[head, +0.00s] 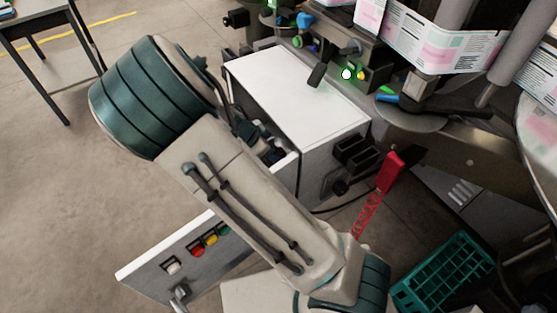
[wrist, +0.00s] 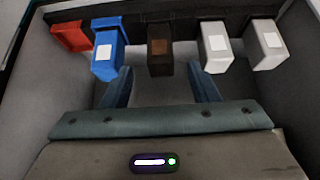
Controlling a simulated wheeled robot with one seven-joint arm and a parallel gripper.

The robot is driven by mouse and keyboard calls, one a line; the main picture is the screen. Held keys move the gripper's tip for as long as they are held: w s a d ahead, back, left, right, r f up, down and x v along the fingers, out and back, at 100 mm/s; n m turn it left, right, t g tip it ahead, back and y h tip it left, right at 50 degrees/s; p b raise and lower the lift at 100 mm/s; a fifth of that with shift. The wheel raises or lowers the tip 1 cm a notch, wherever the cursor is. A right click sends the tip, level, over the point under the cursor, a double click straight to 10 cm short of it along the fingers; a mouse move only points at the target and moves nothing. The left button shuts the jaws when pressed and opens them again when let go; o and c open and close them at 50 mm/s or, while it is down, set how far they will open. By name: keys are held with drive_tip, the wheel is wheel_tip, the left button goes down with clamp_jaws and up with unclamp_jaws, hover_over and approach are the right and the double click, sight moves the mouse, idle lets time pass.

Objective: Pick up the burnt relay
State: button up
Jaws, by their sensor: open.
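The burnt relay (wrist: 160,50) is a dark brown, scorched-looking block in the middle of a row in the wrist view. It sits on a dark strip, between a blue relay (wrist: 109,52) and a light grey one (wrist: 214,48). My gripper (wrist: 160,82) is open, with one blue-grey finger on each side of the burnt relay's line. The fingertips reach close to the relay's lower end; I cannot tell whether they touch it. Nothing is between the fingers. In the head view the burnt relay cannot be made out inside the cabinet.
A red relay (wrist: 72,37) and another pale one (wrist: 268,44) stand at the row's ends. Cabinet walls are close on both sides. In the head view, the white cabinet (head: 300,85) has its door (head: 150,270) swung open. A green crate (head: 445,270) stands on the floor.

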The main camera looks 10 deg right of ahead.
drive_tip(key=shift+a+x, duration=0.2)
drive_tip(key=shift+x, duration=3.3)
drive_tip(key=shift+f, duration=0.1)
drive_tip(key=c, duration=1.2)
